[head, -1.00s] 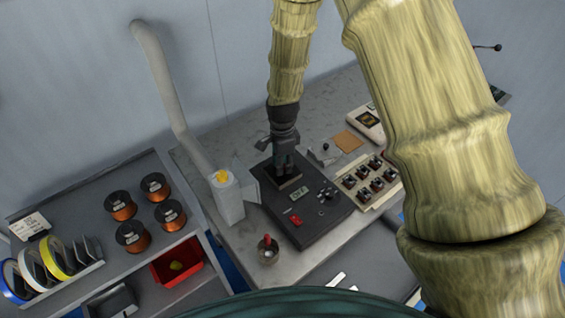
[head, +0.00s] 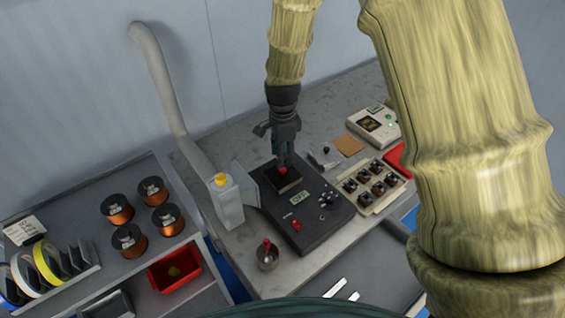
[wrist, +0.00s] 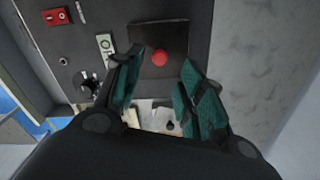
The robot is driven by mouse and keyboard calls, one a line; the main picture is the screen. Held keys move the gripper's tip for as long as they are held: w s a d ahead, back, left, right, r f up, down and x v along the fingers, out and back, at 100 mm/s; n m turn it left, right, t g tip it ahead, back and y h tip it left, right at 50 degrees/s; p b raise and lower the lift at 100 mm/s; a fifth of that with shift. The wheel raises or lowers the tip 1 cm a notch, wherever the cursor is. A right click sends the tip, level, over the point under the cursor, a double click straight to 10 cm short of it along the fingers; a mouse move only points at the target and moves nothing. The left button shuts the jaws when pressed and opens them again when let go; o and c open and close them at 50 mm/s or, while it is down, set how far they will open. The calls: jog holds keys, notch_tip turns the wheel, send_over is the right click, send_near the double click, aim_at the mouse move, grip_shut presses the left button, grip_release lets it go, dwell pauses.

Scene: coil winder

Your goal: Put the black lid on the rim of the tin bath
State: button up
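The black lid (wrist: 150,36) is a dark square plate with a red knob (wrist: 160,58). In the head view the lid (head: 288,184) lies over the square opening area of the black machine (head: 318,222), with the red knob (head: 282,171) upward. It looks about flat; its exact seating on the rim cannot be told. The tin bath is hidden beneath it. My gripper (head: 283,160) is just above the knob, pointing down. In the wrist view my gripper (wrist: 162,62) has its two green-padded fingers spread apart, with the knob visible between them and nothing held.
A white bottle with a yellow cap (head: 228,200) and an upright grey panel (head: 246,184) stand left of the machine. A tray of small coils (head: 372,184) and a cream instrument (head: 374,126) are to the right.

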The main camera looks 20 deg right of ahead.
aim_at(282, 169)
notch_tip(282, 169, up, 6)
jog(key=b, duration=0.1)
jog(key=shift+b, duration=0.3)
jog(key=shift+r, duration=0.15)
